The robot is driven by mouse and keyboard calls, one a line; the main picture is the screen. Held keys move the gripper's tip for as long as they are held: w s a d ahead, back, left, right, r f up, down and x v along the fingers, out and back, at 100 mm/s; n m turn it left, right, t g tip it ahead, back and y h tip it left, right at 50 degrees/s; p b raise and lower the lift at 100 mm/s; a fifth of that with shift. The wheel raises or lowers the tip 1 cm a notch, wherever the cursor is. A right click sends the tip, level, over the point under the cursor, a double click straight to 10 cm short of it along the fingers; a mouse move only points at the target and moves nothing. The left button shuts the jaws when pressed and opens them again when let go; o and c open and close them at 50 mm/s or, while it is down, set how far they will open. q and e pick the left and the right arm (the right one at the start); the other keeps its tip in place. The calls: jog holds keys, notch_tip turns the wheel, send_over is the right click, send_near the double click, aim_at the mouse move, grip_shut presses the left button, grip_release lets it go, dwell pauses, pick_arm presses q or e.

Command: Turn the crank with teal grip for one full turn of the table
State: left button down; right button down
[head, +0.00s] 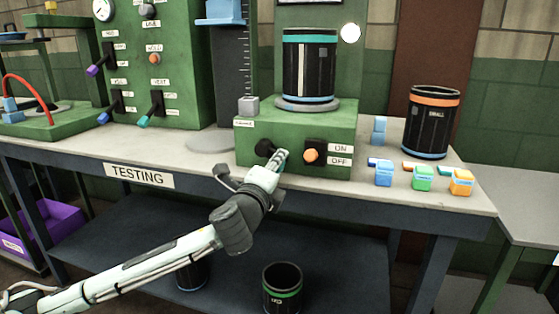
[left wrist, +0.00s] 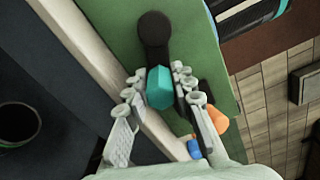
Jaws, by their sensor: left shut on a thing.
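The crank's black arm (left wrist: 155,35) and teal grip (left wrist: 160,88) show in the left wrist view. In the head view, its black hub (head: 264,148) is on the front of the green box (head: 330,123), and the grip is mostly hidden by my gripper. My left gripper (left wrist: 160,84) is shut on the teal grip, one finger on each side; it also shows in the head view (head: 281,161). The round table (head: 306,104) on the box carries an upright black canister (head: 309,68) with blue bands. My right gripper is not in view.
An orange ON/OFF switch (head: 311,156) is just right of the crank. A black canister with an orange band (head: 431,122) and several small coloured blocks (head: 423,178) stand on the bench (head: 185,148) to the right.

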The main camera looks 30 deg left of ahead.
pick_arm(q)
jog(key=shift+s+a+f+m, duration=0.1)
jog(key=shift+a+f+m, duration=0.05)
jog(key=shift+f+m, duration=0.6)
jog(key=c, duration=1.3)
grip_release()
jog(key=shift+a, duration=0.1)
jog(key=shift+r, duration=0.3)
